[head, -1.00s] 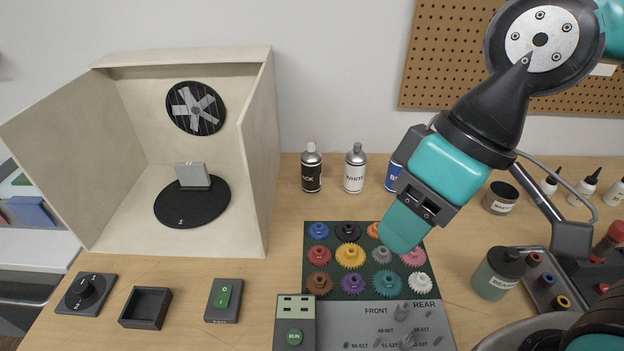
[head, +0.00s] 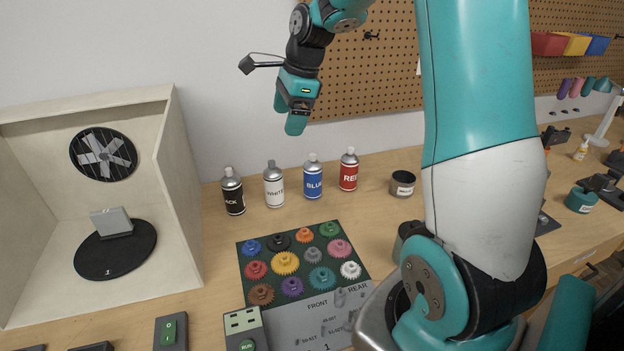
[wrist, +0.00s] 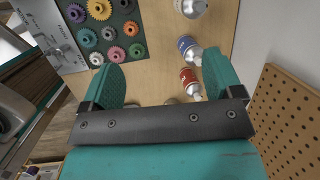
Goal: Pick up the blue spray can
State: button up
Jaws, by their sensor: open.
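The blue spray can (head: 312,180) stands upright on the wooden table in the head view, third in a row of cans, between the white can (head: 273,186) and the red can (head: 348,170). My gripper (head: 288,115) is open and empty, raised well above the row in that view, apart from every can. In the wrist view the blue can (wrist: 189,47) appears beyond the fingers, nearer the right finger, and lies partly behind that fingertip.
The black can (head: 233,192) stands at the row's left end, near the open booth (head: 182,190). A gear board (head: 330,235) lies in front of the cans. A dark jar (head: 402,184) stands right of the red can. The pegboard (head: 385,75) is behind.

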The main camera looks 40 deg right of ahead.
aim_at(313, 154)
jog(key=d+f+m+h, duration=0.1)
jog(key=d+f+m, duration=0.2)
jog(key=d+m, duration=0.8)
jog(key=shift+n, duration=0.7)
jog(key=p+x, duration=0.1)
jog(key=x, duration=0.2)
jog(key=d+p+x, duration=0.1)
jog(key=x, duration=0.3)
jog(key=w+d+p+x, duration=0.1)
jog(key=x, duration=0.3)
jog(key=shift+d+f+p, duration=0.1)
jog(key=shift+f+p, duration=0.05)
jog(key=shift+p, duration=0.15)
jog(key=shift+p+x, duration=1.45)
jog(key=shift+x, duration=1.35)
jog(key=shift+w, duration=0.2)
jog(key=c, duration=1.3)
jog(key=shift+c, duration=0.2)
jog(key=shift+r, duration=0.2)
